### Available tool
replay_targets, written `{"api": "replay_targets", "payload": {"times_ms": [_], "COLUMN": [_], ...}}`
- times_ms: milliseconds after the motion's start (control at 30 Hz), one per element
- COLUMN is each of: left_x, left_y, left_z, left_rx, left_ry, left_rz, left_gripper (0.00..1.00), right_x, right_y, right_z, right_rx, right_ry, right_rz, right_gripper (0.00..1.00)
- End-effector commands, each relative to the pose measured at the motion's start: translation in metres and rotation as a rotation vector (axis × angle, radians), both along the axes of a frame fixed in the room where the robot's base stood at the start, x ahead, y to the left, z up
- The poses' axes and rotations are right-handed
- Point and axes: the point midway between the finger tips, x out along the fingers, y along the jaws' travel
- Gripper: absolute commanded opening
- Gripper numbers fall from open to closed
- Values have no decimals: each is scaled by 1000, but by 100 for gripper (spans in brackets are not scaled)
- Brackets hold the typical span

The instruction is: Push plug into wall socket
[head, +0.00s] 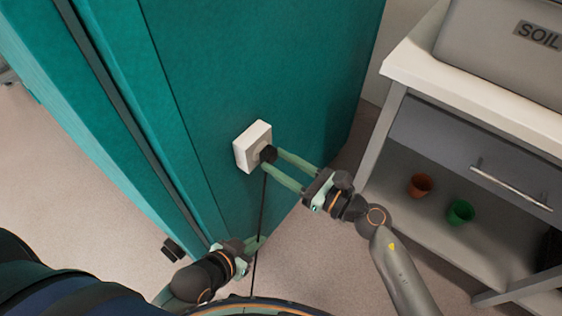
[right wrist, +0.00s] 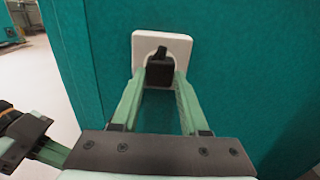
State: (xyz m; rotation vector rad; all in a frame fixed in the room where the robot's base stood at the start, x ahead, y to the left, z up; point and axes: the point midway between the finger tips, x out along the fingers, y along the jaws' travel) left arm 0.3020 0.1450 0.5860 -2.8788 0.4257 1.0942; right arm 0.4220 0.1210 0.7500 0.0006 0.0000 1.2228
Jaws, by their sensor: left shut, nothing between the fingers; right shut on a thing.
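A white wall socket (head: 249,143) is mounted on the teal wall panel. It also shows in the right wrist view (right wrist: 180,45). My right gripper (head: 269,158) is shut on the black plug (head: 268,153), with its long green fingers on either side of it. In the right wrist view the plug (right wrist: 160,70) is in front of the socket's face; I cannot tell how deep it sits. A dark cable (head: 263,210) hangs down from the plug. My left gripper (head: 260,240) is shut and empty, low near the cable.
A white and grey cabinet (head: 415,62) stands on the right with a grey SOIL bin (head: 500,45) on top. An orange pot (head: 420,185) and a green pot (head: 461,212) sit on its lower shelf. The floor (head: 70,190) at left is mostly clear.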

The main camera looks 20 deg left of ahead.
Motion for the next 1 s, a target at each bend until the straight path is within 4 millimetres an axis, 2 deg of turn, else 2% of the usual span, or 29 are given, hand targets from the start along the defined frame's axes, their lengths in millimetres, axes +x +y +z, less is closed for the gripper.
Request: {"api": "replay_targets", "payload": {"times_ms": [667, 700, 1000], "left_x": [-1, -1, -1], "left_y": [-1, -1, -1], "left_z": [-3, -3, -3], "left_rx": [-2, -2, -2], "left_ry": [3, 3, 3], "left_rz": [1, 1, 1], "left_gripper": [0, 0, 0], "right_x": [4, 4, 4], "right_y": [10, 10, 10], "right_z": [0, 0, 0], "right_rx": [0, 0, 0], "right_ry": [0, 0, 0], "right_rz": [-1, -1, -1], "right_gripper": [0, 46, 79]}}
